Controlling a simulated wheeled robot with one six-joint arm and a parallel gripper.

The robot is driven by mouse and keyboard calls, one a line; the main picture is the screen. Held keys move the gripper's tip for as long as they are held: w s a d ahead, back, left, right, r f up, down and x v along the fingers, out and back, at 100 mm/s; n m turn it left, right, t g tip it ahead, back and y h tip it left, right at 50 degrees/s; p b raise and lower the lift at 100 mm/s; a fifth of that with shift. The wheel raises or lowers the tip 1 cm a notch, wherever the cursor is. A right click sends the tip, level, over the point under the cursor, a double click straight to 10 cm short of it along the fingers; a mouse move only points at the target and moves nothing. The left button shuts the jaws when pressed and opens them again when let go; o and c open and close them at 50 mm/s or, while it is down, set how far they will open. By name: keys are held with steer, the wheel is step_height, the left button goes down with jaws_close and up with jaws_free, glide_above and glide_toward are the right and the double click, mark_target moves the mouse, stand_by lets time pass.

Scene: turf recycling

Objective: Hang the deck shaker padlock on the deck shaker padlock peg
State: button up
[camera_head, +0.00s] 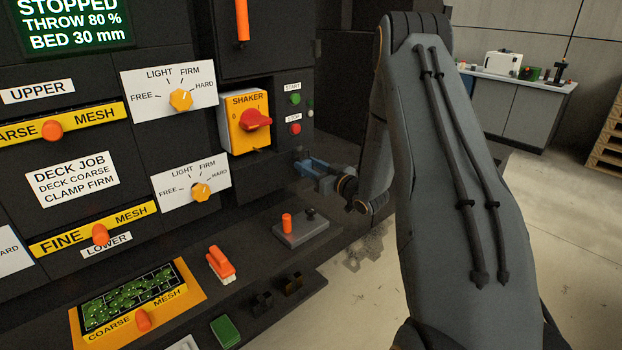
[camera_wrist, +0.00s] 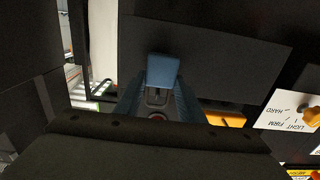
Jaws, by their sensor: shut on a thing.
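My gripper (camera_head: 318,172) reaches to the dark machine front, below and right of the yellow shaker switch. In the wrist view its fingers (camera_wrist: 158,95) are closed on a blue block-shaped thing, which I take to be the padlock (camera_wrist: 163,70). The blue block sticks out beyond the fingertips toward a dark panel; I cannot tell whether it touches the panel. In the head view the padlock is hard to tell from the bluish fingers. I cannot make out the padlock peg in either view.
The yellow shaker switch (camera_head: 246,122) with its red handle is just above left of my gripper. START and STOP buttons (camera_head: 295,128) are above it. A dark ledge below holds a grey block with an orange pin (camera_head: 287,224) and an orange-handled tool (camera_head: 220,264). Open floor lies right.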

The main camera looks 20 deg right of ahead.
steer(key=shift+w+a+f+b, duration=0.15)
steer(key=shift+w+f+b, duration=0.1)
steer(key=shift+w+b, duration=0.2)
stand_by(0.4)
steer(key=shift+w+f, duration=0.2)
steer(key=shift+f, duration=0.15)
stand_by(1.1)
steer(key=o, duration=1.2)
steer(key=b+v, duration=0.2)
steer(key=v, duration=0.6)
steer(key=s+a+m+g+h, duration=0.1)
steer(key=s+a+g, duration=0.4)
steer(key=s, duration=0.6)
steer(key=s+a+m+g+h, duration=0.1)
steer(key=s+a+g+h, duration=0.1)
steer(key=s+a+g, duration=0.4)
steer(key=s+a+f+m+g+h, duration=0.1)
steer(key=s+a+g, duration=0.4)
steer(key=s, duration=1)
steer(key=shift+s+a+m+g+h, duration=0.15)
steer(key=shift+s+a+h, duration=0.05)
steer(key=shift+a+h, duration=0.25)
steer(key=shift+s+a+m+g+h, duration=0.2)
steer(key=shift+a+h, duration=0.15)
steer(key=shift+a, duration=0.15)
